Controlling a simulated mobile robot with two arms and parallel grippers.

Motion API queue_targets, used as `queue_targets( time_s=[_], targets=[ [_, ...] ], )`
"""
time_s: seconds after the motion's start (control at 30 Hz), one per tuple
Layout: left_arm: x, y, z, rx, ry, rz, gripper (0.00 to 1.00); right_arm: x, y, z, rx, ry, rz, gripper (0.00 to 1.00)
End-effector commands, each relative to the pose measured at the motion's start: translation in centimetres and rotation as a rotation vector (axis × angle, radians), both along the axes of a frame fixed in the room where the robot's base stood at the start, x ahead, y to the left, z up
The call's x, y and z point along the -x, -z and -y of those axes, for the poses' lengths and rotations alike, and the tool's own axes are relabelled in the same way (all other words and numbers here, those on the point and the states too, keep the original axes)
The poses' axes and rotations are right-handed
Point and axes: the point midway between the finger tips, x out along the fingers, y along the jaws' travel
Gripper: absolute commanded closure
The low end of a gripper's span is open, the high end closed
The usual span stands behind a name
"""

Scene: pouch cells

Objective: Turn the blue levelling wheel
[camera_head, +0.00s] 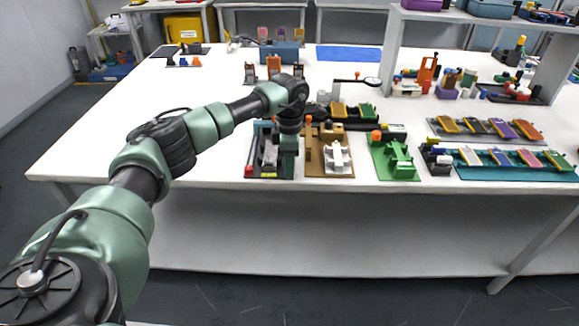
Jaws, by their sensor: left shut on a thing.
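My left arm reaches in from the left, and its gripper (288,168) points down at the right side of a dark fixture (266,152) near the table's front edge. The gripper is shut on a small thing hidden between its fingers. I cannot make out the blue levelling wheel; the gripper and wrist cover that part of the fixture. The fixture has a grey part in its middle and a red piece at its front left corner. My right gripper is not in view.
A brown fixture with a white part (337,157) stands close on the right of the gripper, then a green fixture (395,160). Trays of coloured pouch cells (515,165) lie farther right. Orange-and-black stands (273,66) are behind. The white table (130,130) is clear at left.

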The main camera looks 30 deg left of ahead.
Motion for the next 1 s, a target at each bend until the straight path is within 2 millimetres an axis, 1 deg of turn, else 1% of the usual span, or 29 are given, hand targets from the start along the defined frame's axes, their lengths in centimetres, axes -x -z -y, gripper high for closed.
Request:
queue_targets(
  time_s=[0.2, 0.4, 0.93, 0.97, 1.0],
  targets=[
    [-0.04, -0.07, -0.04, 0.001, 0.117, 0.003, 1.0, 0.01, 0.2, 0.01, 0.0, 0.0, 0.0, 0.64],
    [-0.07, -0.12, -0.05, 0.001, 0.178, 0.003, 1.0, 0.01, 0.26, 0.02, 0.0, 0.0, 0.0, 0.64],
    [-0.08, -0.15, -0.06, 0.0, 0.2, 0.004, 1.0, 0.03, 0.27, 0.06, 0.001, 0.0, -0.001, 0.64],
    [-0.08, -0.16, -0.06, 0.0, 0.199, 0.004, 0.71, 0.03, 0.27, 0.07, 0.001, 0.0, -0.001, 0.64],
    [-0.08, -0.16, -0.06, 0.0, 0.199, 0.004, 0.68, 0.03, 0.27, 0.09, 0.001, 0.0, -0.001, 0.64]
  ],
)
